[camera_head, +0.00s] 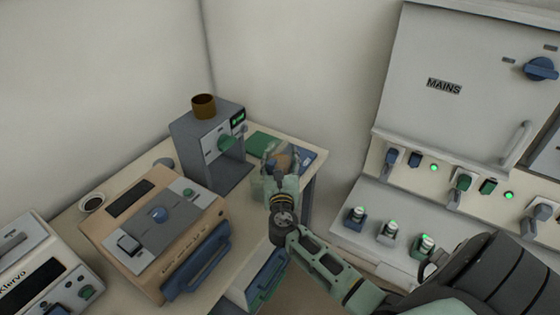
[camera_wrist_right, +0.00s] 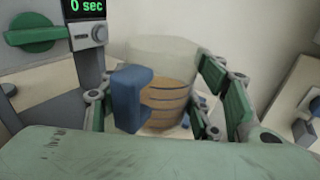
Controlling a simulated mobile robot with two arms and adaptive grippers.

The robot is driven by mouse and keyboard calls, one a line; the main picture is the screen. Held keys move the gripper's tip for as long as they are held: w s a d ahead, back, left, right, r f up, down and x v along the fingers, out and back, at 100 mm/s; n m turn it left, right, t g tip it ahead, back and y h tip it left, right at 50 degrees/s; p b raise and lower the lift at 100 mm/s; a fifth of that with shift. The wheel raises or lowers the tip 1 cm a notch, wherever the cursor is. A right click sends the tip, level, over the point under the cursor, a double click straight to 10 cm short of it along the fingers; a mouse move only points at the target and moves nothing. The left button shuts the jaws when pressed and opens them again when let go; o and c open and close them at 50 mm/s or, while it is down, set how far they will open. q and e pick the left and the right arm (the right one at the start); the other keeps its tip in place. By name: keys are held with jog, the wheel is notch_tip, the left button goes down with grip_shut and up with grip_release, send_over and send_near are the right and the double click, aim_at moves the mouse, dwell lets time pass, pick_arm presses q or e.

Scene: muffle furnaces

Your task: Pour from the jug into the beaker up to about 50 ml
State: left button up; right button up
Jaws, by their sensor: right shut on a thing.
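The jug (camera_wrist_right: 165,98) is a clear vessel with a blue handle, dark level lines and amber-brown liquid in its lower part. It shows upright or nearly so in the right wrist view. In the head view the jug (camera_head: 284,161) is small and partly hidden by my right gripper (camera_head: 279,172). My right gripper is shut on the jug, with green finger pads on both sides of it. I cannot make out a separate beaker in either view. My left gripper is not in view.
A grey device (camera_head: 205,140) with a brown cup (camera_head: 204,105) on top stands behind the jug, to its left. A green pad (camera_head: 268,145) lies near the back wall. A MAINS panel (camera_head: 450,85) stands right.

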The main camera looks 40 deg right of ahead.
jog(key=shift+f, duration=0.45)
jog(key=shift+d+r, duration=0.15)
jog(key=shift+r, duration=0.15)
jog(key=shift+d+r+n+p, duration=0.1)
jog(key=shift+n+p, duration=0.4)
jog(key=shift+s, duration=0.1)
jog(key=shift+n+p, duration=0.35)
jog(key=shift+n, duration=0.05)
jog(key=shift+s+d+r+n+p, duration=0.1)
jog(key=shift+d+r+n+p, duration=0.1)
jog(key=shift+n+p, duration=0.4)
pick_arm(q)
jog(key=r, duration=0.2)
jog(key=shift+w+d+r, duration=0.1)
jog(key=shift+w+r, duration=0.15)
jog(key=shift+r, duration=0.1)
pick_arm(e)
jog(key=shift+f, duration=0.1)
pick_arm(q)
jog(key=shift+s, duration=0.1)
